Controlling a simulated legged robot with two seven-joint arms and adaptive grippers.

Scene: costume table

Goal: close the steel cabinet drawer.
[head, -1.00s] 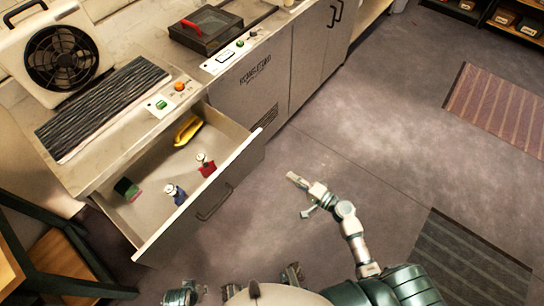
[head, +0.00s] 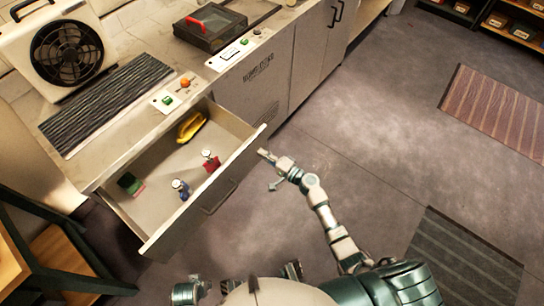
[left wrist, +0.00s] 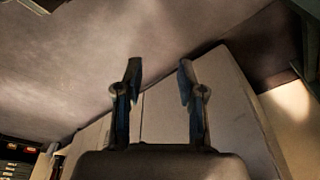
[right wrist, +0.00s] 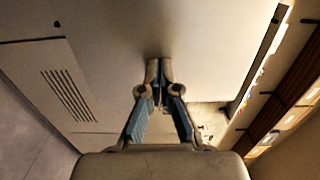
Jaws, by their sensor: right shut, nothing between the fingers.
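The steel cabinet drawer (head: 160,207) is pulled well out from the cabinet in the head view. Its front panel (head: 238,166) carries a dark handle (head: 219,197). Inside are a yellow banana-like item (head: 191,126), a red figure (head: 211,161), a blue figure (head: 180,188) and a green block (head: 130,184). My right gripper (head: 267,158) is shut and empty, just outside the right end of the drawer front; contact cannot be told. Its fingertips meet in the right wrist view (right wrist: 159,70). My left gripper (left wrist: 160,80) is open and empty in the left wrist view.
The counter above holds a fan (head: 66,55), a dark ribbed mat (head: 105,105) and a dark lidded box (head: 210,27). A dark-framed wooden stand (head: 40,255) is left of the drawer. The floor (head: 380,130) to the right is open, with two striped mats.

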